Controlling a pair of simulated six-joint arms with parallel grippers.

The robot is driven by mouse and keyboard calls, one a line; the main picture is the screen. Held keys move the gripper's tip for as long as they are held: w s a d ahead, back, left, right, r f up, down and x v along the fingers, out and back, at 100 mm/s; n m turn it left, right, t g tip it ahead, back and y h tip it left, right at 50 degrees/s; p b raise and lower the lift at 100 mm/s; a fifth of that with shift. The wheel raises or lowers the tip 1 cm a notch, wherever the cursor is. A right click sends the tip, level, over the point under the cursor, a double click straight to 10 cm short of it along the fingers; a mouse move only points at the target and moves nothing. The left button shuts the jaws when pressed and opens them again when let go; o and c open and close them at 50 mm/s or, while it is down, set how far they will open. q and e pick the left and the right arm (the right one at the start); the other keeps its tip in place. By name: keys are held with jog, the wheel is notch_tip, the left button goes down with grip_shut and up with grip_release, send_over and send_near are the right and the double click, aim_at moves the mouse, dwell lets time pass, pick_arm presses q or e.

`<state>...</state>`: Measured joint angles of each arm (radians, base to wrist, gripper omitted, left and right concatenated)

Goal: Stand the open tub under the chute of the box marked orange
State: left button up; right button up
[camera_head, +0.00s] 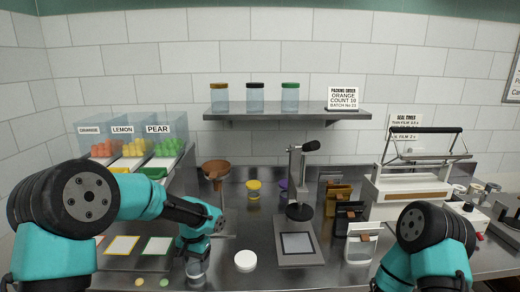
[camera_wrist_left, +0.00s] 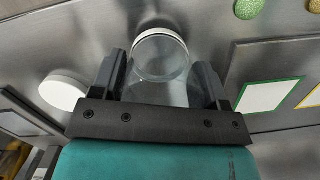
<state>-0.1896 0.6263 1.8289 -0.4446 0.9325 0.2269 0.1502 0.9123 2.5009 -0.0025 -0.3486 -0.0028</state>
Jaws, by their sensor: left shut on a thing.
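The clear open tub (camera_head: 196,271) is between the fingers of my left gripper (camera_head: 196,258), at the front left of the steel table. In the left wrist view the tub (camera_wrist_left: 160,55) shows its round pale rim, and the fingers of the left gripper (camera_wrist_left: 160,80) close on its two sides. I cannot tell whether its base touches the table. The box marked orange (camera_head: 89,141) stands at the back left, leftmost of three, with orange gummies at its front. My left arm hides much of the area below it. My right gripper is out of view.
A white lid (camera_head: 245,261) lies right of the tub. Framed colour cards, including a green one (camera_head: 157,247), and two loose gummies (camera_head: 164,282) lie to its left. The lemon (camera_head: 128,143) and pear (camera_head: 165,143) boxes adjoin the orange one.

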pick_arm(q)
jog(key=w+d+r+n, duration=0.1)
jog(key=w+d, duration=0.2)
jog(key=d, duration=0.1)
jog(key=w+d+n, duration=0.1)
jog(key=w+d, duration=0.3)
jog(key=d, duration=0.1)
jog(key=w+d+r+n, duration=0.1)
jog(key=w+d, duration=0.2)
jog(key=d, duration=0.2)
jog(key=shift+w+r, duration=0.15)
jog(key=shift+r, duration=0.15)
jog(key=shift+a, duration=0.2)
